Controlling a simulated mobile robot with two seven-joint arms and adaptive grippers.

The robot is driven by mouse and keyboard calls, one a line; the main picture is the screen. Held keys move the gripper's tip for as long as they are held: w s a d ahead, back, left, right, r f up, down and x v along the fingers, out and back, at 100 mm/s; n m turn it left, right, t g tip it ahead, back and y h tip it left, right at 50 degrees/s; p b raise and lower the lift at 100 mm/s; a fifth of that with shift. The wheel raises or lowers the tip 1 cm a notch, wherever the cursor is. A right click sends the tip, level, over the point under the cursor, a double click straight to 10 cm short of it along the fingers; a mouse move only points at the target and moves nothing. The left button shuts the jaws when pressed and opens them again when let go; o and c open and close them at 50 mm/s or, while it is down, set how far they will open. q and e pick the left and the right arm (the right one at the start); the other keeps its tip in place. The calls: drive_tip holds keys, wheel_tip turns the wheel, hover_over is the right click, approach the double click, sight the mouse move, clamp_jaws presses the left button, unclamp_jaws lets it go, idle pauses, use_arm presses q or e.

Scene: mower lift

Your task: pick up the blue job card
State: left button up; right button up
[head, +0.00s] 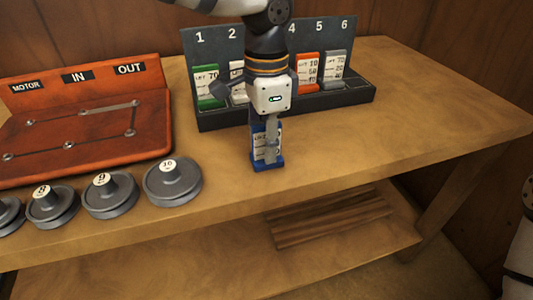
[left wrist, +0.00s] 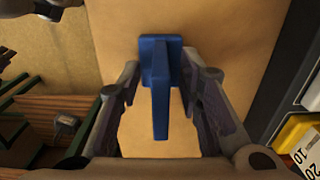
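The blue job card (head: 259,148) stands upright on the bench in front of the card rack, with a white printed face and a wider blue foot. In the left wrist view the blue card (left wrist: 160,95) shows from above as a narrow blue bar between my fingers. My left gripper (head: 269,143) points down over the card, partly hiding its face. Its fingers are open on either side of the card, with a gap visible at each side. My right gripper is out of view.
Behind the card is a dark numbered rack (head: 360,95) holding green, white, orange and grey cards. An orange panel (head: 90,125) and several grey numbered weights (head: 172,185) are to the left. The wooden bench (head: 420,120) is clear to the right.

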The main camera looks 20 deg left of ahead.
use_arm(q)
clamp_jaws()
